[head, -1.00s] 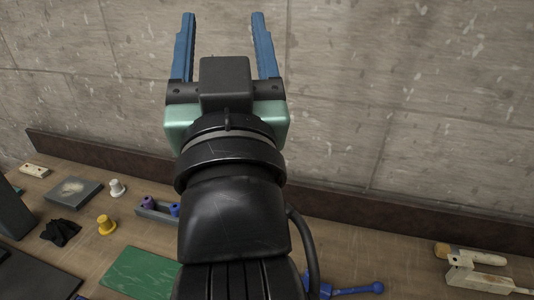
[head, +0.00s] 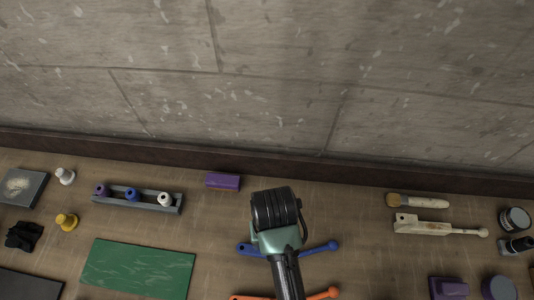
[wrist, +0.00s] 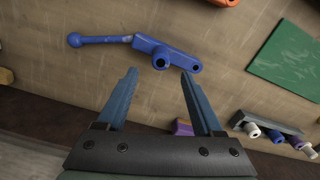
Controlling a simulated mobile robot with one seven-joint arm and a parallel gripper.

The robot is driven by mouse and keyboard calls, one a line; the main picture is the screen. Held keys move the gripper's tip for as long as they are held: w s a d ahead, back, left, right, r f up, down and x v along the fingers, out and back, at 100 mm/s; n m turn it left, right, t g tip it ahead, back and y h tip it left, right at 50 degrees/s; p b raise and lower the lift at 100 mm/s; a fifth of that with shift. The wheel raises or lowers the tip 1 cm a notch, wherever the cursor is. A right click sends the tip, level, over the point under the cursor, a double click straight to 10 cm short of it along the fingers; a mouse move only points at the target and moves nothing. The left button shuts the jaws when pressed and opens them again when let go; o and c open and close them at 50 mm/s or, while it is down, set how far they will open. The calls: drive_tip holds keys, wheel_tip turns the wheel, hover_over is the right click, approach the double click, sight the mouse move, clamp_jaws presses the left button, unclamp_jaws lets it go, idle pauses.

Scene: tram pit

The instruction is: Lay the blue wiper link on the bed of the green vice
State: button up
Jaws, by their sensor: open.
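The blue wiper link (wrist: 180,58) lies on the bench, with a round ball end at the left and a block-like end with a stub at the right in the wrist view. In the head view the link (head: 318,248) shows on both sides of my arm, which covers its middle. My gripper (wrist: 159,74) is open and empty. In the wrist view its two blue fingertips point at the block end, apart from it. In the head view the fingers cannot be made out. I cannot identify the green vice in the current frames.
A flat green plate (head: 138,270) lies left of the link. A grey rack with coloured bushings (head: 167,204) and a purple block (head: 223,181) lie behind. An orange link (head: 318,294) lies in front. A cream link (head: 435,226) and a brush (head: 418,201) lie right. A concrete wall closes the back.

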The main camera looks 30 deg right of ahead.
wheel_tip(320, 180, down, 2)
drive_tip(key=shift+f, duration=0.2)
drive_tip(key=f, duration=0.2)
drive_tip(key=f+p, duration=0.1)
drive_tip(key=f, duration=0.1)
drive_tip(key=shift+s+a, duration=0.1)
drive_tip(key=shift+s, duration=0.1)
drive_tip(key=shift+w+f, duration=0.1)
drive_tip(key=shift+f, duration=0.45)
clamp_jaws()
